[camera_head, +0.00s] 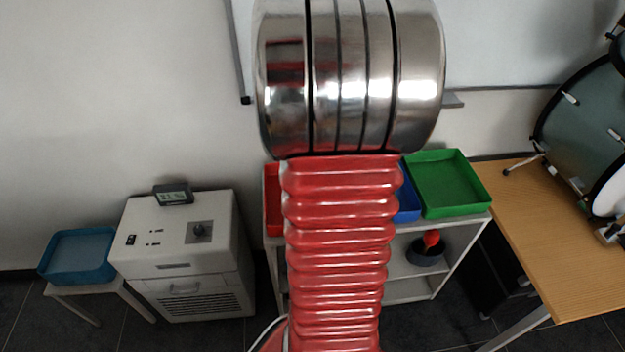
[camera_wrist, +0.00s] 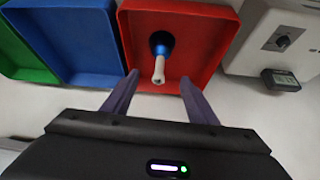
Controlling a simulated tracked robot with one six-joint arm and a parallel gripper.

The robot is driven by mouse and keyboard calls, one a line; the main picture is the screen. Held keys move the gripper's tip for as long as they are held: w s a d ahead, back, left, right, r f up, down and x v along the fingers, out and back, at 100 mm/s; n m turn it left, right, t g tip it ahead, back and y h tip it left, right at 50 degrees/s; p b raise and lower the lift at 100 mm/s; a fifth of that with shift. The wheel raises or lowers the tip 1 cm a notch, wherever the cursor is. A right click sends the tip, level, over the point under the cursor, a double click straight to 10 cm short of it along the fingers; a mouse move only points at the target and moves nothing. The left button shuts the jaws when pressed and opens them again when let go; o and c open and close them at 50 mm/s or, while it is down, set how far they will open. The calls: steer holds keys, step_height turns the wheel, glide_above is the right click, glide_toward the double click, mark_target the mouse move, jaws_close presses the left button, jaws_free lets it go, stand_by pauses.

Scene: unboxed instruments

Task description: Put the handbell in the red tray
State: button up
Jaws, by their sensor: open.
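The handbell (camera_wrist: 161,45) has a blue bell and a white handle. In the wrist view it is inside the red tray (camera_wrist: 203,30), with its handle pointing towards my gripper. The tray's left edge also shows in the head view (camera_head: 271,222), and my arm hides the rest of it there. My gripper (camera_wrist: 158,79) is open, its two purple fingers apart on either side of the handle's end, and they do not appear to touch it. In the head view my arm hides the bell and the gripper.
A blue tray (camera_head: 408,205) and a green tray (camera_head: 450,183) stand beside the red one on the white shelf (camera_head: 425,226). A white machine with a small display (camera_head: 173,194) stands to the left. A wooden table (camera_head: 560,240) with drums is at the right.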

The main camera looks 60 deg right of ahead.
stand_by(0.4)
steer(key=w+a+r+n+t+y, duration=0.1)
steer(key=w+a+r+n, duration=0.2)
steer(key=a+r, duration=0.5)
steer(key=w+a+r+n+t+y, duration=0.15)
steer(key=w+a+r, duration=0.25)
steer(key=a, duration=0.9)
steer(key=s+a+r+n+y, duration=0.1)
steer(key=s+a+r+n, duration=0.2)
steer(key=a, duration=0.5)
steer(key=s+a+r+n+y, duration=0.1)
steer(key=s+a+r+n, duration=0.2)
steer(key=a, duration=0.6)
steer(key=shift+s+a+r, duration=0.25)
steer(key=shift+s+r, duration=0.45)
steer(key=shift+s, duration=0.5)
steer(key=shift+g, duration=0.25)
steer(key=shift+c, duration=0.4)
